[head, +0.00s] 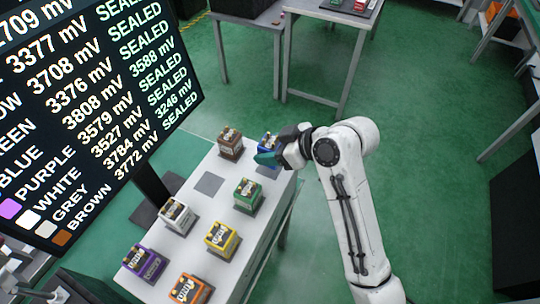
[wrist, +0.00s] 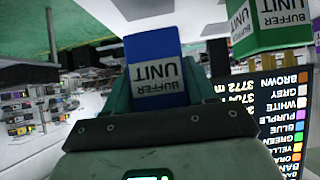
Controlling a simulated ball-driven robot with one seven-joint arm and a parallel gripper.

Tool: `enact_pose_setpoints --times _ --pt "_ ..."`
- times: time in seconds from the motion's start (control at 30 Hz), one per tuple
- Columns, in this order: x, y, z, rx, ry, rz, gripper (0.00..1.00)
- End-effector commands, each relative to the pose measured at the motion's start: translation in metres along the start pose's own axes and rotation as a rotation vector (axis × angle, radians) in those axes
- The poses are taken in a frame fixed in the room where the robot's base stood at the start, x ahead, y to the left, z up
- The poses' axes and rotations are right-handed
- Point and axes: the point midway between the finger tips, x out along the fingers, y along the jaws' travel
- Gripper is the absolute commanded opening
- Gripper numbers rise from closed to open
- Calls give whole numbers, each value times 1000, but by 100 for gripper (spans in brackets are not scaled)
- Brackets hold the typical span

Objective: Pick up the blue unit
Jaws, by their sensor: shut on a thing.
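The blue unit (head: 268,143) is at the far right corner of the white table in the head view, partly hidden by my gripper. In the wrist view its blue and white face (wrist: 157,70), with upside-down "BUFFER UNIT" lettering, stands between the teal fingers. My gripper (head: 270,157) is shut on the blue unit, reaching it from the right. I cannot tell whether the unit touches the table or is slightly raised.
The white table (head: 212,163) also holds brown (head: 230,143), green (head: 248,195), white (head: 177,215), yellow (head: 221,239), purple (head: 144,262) and orange (head: 188,290) units. A grey square (head: 208,183) is bare. A voltage screen (head: 90,100) stands at left.

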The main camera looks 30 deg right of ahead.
Motion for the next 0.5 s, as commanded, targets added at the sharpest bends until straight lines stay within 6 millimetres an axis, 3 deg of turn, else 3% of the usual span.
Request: enact_pose_setpoints --times 0.23,0.43,0.5 --pt "-59 -34 -23 -2 1 1 20" --pt "-96 -67 -19 1 -2 -2 20" --pt "-103 -70 -23 6 -6 -4 20"
